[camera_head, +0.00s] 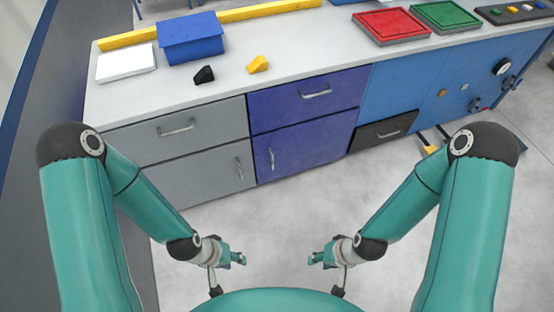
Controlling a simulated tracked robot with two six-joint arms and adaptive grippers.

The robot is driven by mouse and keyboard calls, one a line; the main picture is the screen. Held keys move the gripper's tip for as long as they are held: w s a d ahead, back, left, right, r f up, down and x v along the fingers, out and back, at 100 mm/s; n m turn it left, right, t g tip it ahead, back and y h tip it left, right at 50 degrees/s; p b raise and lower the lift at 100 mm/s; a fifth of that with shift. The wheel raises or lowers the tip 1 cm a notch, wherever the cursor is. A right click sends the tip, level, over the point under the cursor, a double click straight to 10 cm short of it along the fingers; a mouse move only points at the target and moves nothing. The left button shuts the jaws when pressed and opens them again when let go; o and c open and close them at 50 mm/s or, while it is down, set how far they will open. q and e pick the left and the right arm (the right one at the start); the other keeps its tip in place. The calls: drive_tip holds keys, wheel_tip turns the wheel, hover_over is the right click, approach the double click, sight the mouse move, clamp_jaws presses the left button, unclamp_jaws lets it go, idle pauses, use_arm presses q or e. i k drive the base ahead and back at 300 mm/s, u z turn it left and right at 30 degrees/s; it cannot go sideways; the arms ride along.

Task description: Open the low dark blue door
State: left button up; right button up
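The low dark blue door (304,146) is in the lower row of the cabinet, under a dark blue drawer (290,104). It looks closed, flush with the cabinet front. Its upright metal handle (271,158) is near its left edge. My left gripper (240,259) is well in front of and below the door, over the floor, touching nothing. My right gripper (314,258) is also over the floor, to the right of the left one, apart from the cabinet. Both grippers are small in view, and the finger gap is not clear.
A grey drawer (190,128) and grey door (205,175) are left of the dark blue units. A dark drawer (375,135) is to the right. The countertop holds a blue box (192,40), red tray (391,24) and green tray (445,14). Floor before the cabinet is clear.

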sight(283, 151)
drive_tip(key=i, duration=0.85)
drive_tip(key=u, duration=0.05)
